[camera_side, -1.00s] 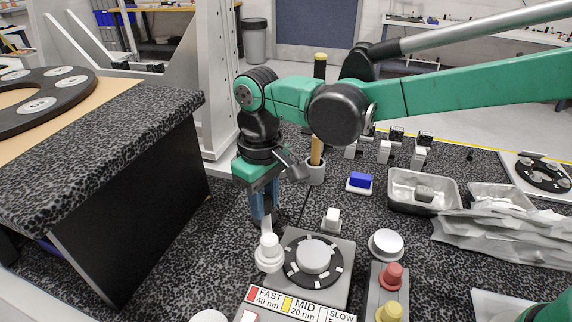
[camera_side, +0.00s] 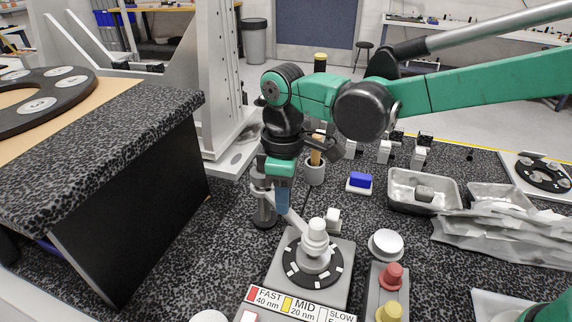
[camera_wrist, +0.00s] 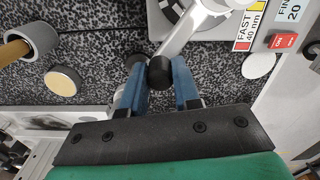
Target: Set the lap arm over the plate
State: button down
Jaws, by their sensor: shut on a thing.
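The lap arm (camera_side: 293,219) is a pale grey bar with a white stepped weight (camera_side: 317,238) at its end. It runs from a post (camera_side: 264,205) at the back left toward the right, and the weight now appears over the round black plate with white tabs (camera_side: 291,276). Whether the weight touches the plate is unclear. My gripper (camera_wrist: 161,82) has its blue fingers closed around the black knob (camera_wrist: 159,72) of the lap arm. In the side view my gripper (camera_side: 282,208) points down beside the bar, and the knob is hidden there.
The plate's base carries FAST, MID and SLOW labels. A white round dish (camera_side: 386,244) and red (camera_side: 391,275) and yellow knobs stand to its right. A grey cup with a wooden handle (camera_side: 314,172), a blue block (camera_side: 360,181) and metal trays (camera_side: 424,191) stand behind.

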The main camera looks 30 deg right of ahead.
jog(key=c, duration=0.6)
grip_release()
jog(key=shift+c, duration=0.2)
jog(key=shift+r, duration=0.15)
jog(key=shift+r, duration=2.7)
